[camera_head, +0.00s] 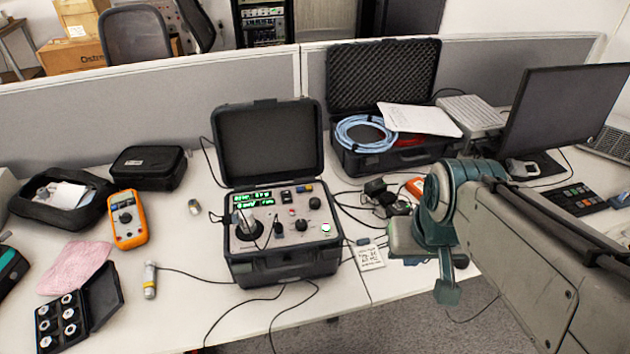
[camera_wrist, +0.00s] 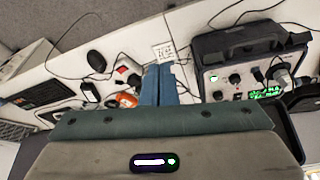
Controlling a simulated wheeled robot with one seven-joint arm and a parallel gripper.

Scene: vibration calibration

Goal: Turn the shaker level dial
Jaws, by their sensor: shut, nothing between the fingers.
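The calibration unit (camera_head: 283,262) is a black case with its lid open and a light panel facing up. Its panel holds green-lit displays (camera_head: 252,199), a round shaker head (camera_head: 248,226) and several black knobs, including one at the front right (camera_head: 301,225). I cannot read which knob is the shaker level dial. In the wrist view the unit is at the right, upside down, with a black knob (camera_wrist: 235,78) showing. My gripper (camera_head: 447,291) is to the right of the unit, apart from it. In the wrist view its fingers (camera_wrist: 158,70) are together and empty.
A printed card (camera_head: 369,257) lies right of the unit, with cables and adapters (camera_head: 385,197) behind it. An open case with a blue cable (camera_head: 365,133) and a monitor (camera_head: 565,110) stand behind. An orange multimeter (camera_head: 127,219) is at left. Loose cables cross the table's front.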

